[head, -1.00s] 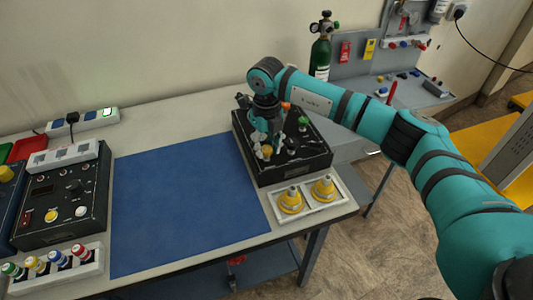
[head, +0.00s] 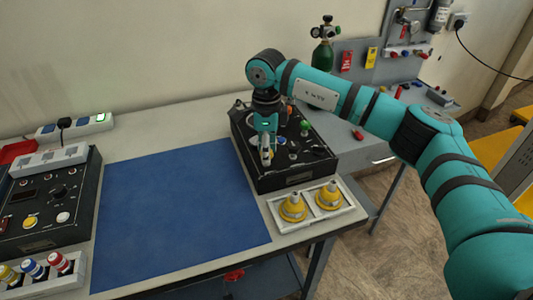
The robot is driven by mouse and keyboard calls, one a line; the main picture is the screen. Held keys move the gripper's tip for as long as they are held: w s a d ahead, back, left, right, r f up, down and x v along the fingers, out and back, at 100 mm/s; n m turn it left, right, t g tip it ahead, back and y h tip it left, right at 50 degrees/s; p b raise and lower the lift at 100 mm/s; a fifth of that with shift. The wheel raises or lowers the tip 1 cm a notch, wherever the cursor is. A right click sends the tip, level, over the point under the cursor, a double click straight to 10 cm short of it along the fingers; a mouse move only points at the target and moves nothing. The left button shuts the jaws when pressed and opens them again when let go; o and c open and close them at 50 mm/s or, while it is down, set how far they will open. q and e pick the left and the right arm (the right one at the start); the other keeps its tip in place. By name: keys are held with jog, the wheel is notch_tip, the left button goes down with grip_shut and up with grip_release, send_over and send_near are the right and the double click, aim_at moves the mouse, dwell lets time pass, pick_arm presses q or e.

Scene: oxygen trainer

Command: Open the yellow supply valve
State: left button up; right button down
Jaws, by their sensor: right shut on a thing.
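The oxygen trainer, a black box (head: 300,178) with knobs on its top panel, stands at the right end of the table. My right gripper (head: 267,158) comes down from above onto the left part of this panel. Its fingers are shut on a small fitting there, which they almost wholly cover. It seems to be the yellow supply valve, as a bit of yellow showed at this spot before. How far the valve is turned cannot be seen. A green knob (head: 305,127) stands to the right of the gripper. My left gripper is not in view.
Two yellow fittings (head: 293,207) sit in a white tray at the table's front right edge. A blue mat (head: 175,205) lies clear left of the trainer. Another black control box (head: 50,205) is at far left. A green cylinder (head: 323,55) stands behind.

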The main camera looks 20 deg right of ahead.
jog(key=shift+r+n, duration=0.1)
jog(key=shift+n, duration=0.6)
jog(key=shift+b, duration=0.3)
jog(key=c, duration=0.9)
grip_release()
jog(key=shift+c, duration=0.2)
notch_tip(320, 180, up, 12)
